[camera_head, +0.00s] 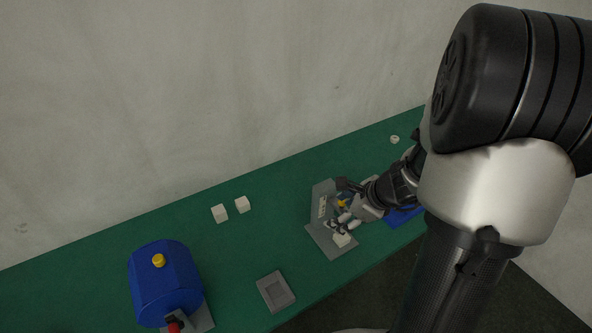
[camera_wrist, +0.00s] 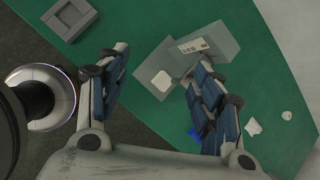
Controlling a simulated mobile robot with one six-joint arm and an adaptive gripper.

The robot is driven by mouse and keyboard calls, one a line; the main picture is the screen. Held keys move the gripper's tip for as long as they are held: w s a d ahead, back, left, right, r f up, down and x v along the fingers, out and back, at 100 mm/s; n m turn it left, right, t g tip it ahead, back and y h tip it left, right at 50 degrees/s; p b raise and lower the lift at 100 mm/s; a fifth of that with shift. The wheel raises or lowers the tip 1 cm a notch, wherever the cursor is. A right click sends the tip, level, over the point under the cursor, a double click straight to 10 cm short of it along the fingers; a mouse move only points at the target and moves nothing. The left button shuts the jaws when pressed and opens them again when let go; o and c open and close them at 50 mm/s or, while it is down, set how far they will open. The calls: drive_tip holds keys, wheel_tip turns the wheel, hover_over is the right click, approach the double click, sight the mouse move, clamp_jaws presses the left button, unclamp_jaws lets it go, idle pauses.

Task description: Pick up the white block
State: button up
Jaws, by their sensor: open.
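A white block (camera_head: 341,240) sits on the flat base of a grey fixture (camera_head: 322,236). In the wrist view the same block (camera_wrist: 162,81) lies on the grey plate (camera_wrist: 150,62), between my two fingers as seen by the camera. My gripper (camera_head: 343,205) is over the fixture, next to the block. It also shows in the wrist view (camera_wrist: 160,58), with its fingers wide apart and nothing between them. I cannot tell the exact height of the fingertips above the block. Two more white blocks (camera_head: 220,213) (camera_head: 242,204) stand on the green table, left of the fixture.
A grey tray (camera_head: 262,287) with a recess lies on the table's front side. A blue rounded machine (camera_head: 165,285) with yellow and red knobs stands at left. The fixture's upright plate rises beside the block. A blue object (camera_head: 403,216) lies right, partly behind my arm. A small white ring (camera_head: 395,139) lies far right.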

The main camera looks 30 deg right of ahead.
drive_tip(key=s+d+f+m+h, duration=0.1)
drive_tip(key=s+d+f+m, duration=0.2)
drive_tip(key=d+f+m, duration=0.45)
drive_tip(key=b, duration=0.6)
approach(342, 236)
drive_tip(key=x, duration=0.3)
drive_tip(key=shift+n, duration=0.25)
drive_tip(key=shift+b+x, duration=0.95)
drive_tip(key=shift+x, duration=2)
drive_tip(key=shift+s, duration=0.1)
drive_tip(key=c, duration=1.2)
drive_tip(key=shift+r, duration=0.1)
drive_tip(key=shift+r, duration=0.1)
